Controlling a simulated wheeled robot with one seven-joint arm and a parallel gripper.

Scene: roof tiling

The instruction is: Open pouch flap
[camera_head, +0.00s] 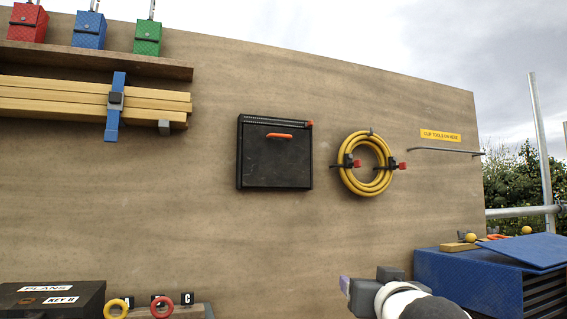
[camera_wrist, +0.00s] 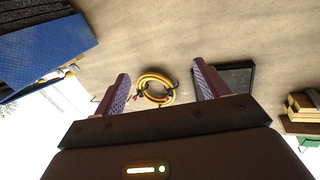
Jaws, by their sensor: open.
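The pouch (camera_head: 275,160) appears to be the flat black square on the wooden wall, left of the yellow coil. A zip-like strip (camera_head: 275,123) runs along its top, with a red-orange tab (camera_head: 309,124) at the right end. An orange bar (camera_head: 279,136) sits on its upper front; the flap looks closed. My gripper (camera_head: 366,283) is low right of the pouch in the head view, away from the wall items. In the wrist view my gripper (camera_wrist: 161,75) has its fingers wide apart with nothing held, and the pouch (camera_wrist: 236,78) shows right of them, partly hidden by the right finger.
A yellow coil (camera_head: 346,181) hangs in black clips with red ends. Planks (camera_head: 55,101) in a blue clamp (camera_head: 113,117) are at upper left, under a shelf (camera_head: 90,62). A black case (camera_head: 40,305) is lower left, a blue cabinet (camera_head: 455,278) lower right. Wall below the pouch is clear.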

